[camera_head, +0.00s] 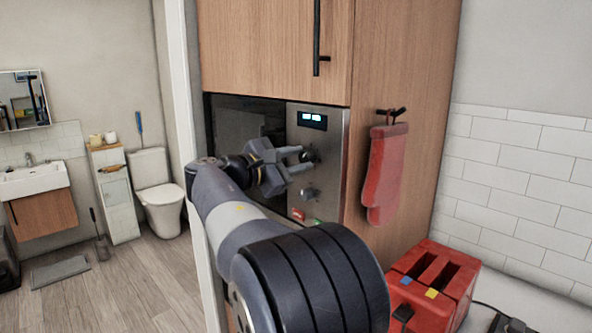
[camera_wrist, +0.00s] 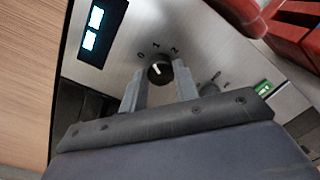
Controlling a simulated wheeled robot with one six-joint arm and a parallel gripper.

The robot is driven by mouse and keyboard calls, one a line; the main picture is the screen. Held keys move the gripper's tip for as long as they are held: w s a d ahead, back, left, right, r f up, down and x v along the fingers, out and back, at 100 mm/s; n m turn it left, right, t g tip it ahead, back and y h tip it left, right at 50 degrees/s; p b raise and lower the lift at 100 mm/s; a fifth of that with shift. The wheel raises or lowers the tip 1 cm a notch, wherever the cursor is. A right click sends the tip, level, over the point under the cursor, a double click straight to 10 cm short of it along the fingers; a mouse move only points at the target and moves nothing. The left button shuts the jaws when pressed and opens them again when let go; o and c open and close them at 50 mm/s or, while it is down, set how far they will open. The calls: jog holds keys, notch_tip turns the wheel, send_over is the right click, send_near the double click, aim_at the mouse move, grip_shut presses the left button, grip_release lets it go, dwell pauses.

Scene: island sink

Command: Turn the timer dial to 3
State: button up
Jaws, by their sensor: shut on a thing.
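The timer dial (camera_wrist: 160,70) is a small round black knob on the steel oven panel, with 0, 1 and 2 readable around its upper side. A white mark shows on its face; I cannot tell exactly which number it points to. A 3 is not visible, perhaps behind a finger. My gripper (camera_wrist: 159,74) is shut on the dial, one finger on either side. In the head view, my gripper (camera_head: 300,159) reaches the upper knob, the dial (camera_head: 311,156), below the display.
A lit display (camera_head: 312,120) is above the dial, and a second knob (camera_head: 308,193) is below it. A red oven mitt (camera_head: 385,172) hangs on the cabinet side to the right. A red toaster (camera_head: 432,282) stands at the lower right. A cabinet handle (camera_head: 317,40) juts out above.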

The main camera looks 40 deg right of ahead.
jog(key=m+b, duration=0.1)
jog(key=m, duration=0.1)
jog(key=m+b, duration=0.1)
jog(key=b, duration=0.1)
jog(key=m+b, duration=0.1)
jog(key=m, duration=0.1)
jog(key=shift+f+m, duration=0.25)
jog(key=shift+m, duration=0.05)
jog(key=m+b, duration=0.5)
jog(key=m, duration=0.1)
jog(key=shift+s+f+t, duration=0.1)
jog(key=shift+t, duration=0.2)
jog(key=m+b, duration=0.8)
jog(key=m, duration=0.3)
jog(key=shift+m+t, duration=0.3)
jog(key=o, duration=1)
jog(key=a, duration=0.7)
jog(key=s+a, duration=0.1)
jog(key=a, duration=0.2)
jog(key=shift+s+a+r+b, duration=0.1)
jog(key=shift+a+r+b, duration=0.15)
jog(key=shift+a+b, duration=0.15)
